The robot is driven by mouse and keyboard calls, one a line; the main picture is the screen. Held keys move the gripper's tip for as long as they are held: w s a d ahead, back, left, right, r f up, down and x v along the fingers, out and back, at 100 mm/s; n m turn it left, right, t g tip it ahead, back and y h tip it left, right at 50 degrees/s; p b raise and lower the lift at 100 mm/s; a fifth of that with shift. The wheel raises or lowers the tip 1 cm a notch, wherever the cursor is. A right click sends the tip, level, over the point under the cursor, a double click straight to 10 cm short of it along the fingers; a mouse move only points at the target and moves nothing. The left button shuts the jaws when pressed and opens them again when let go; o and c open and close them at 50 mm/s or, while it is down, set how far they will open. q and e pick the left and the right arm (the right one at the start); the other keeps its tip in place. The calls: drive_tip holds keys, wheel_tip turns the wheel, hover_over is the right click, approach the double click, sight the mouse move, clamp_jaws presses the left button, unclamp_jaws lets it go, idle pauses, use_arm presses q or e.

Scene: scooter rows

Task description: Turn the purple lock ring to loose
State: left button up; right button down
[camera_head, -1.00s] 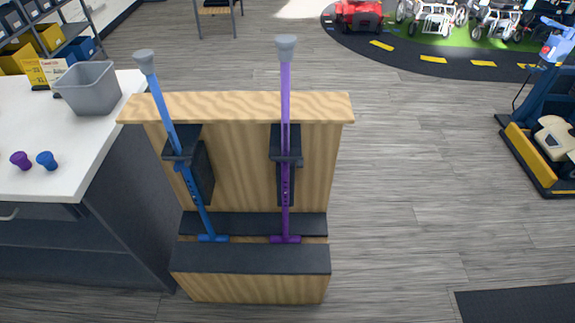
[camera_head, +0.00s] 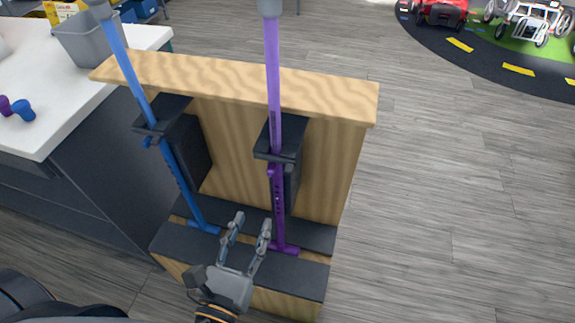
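A purple post (camera_head: 274,90) with a grey top stands nearly upright in a dark bracket (camera_head: 280,139) on a wooden stand (camera_head: 235,80). A small purple collar with a knob (camera_head: 271,173), which looks like the lock ring, sits on the post just below the bracket. Its setting is too small to read. The post's purple foot (camera_head: 285,249) rests on the dark lower ledge. My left gripper (camera_head: 253,219) is low in front of the stand, just left of the purple post's lower end. Its fingers are apart, with nothing visible between them. My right gripper is not in view.
A blue post (camera_head: 170,160) leans in a second bracket at the left. A white counter (camera_head: 70,110) on the left holds a grey bin (camera_head: 90,40) and purple and blue knobs (camera_head: 23,110). The floor (camera_head: 460,200) right of the stand is clear.

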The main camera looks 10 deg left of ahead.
sight(269, 175)
use_arm(q)
drive_tip(key=w+p, duration=0.1)
drive_tip(key=w, duration=0.3)
drive_tip(key=w+p, duration=0.1)
drive_tip(key=w, duration=0.3)
drive_tip(key=w+r+p, duration=0.1)
drive_tip(key=w, duration=0.3)
drive_tip(key=shift+w+d+r+p, duration=0.1)
drive_tip(key=shift+w+p, duration=0.2)
drive_tip(key=shift+p, duration=0.1)
drive_tip(key=shift+w, duration=0.5)
drive_tip(key=shift+s, duration=0.1)
clamp_jaws()
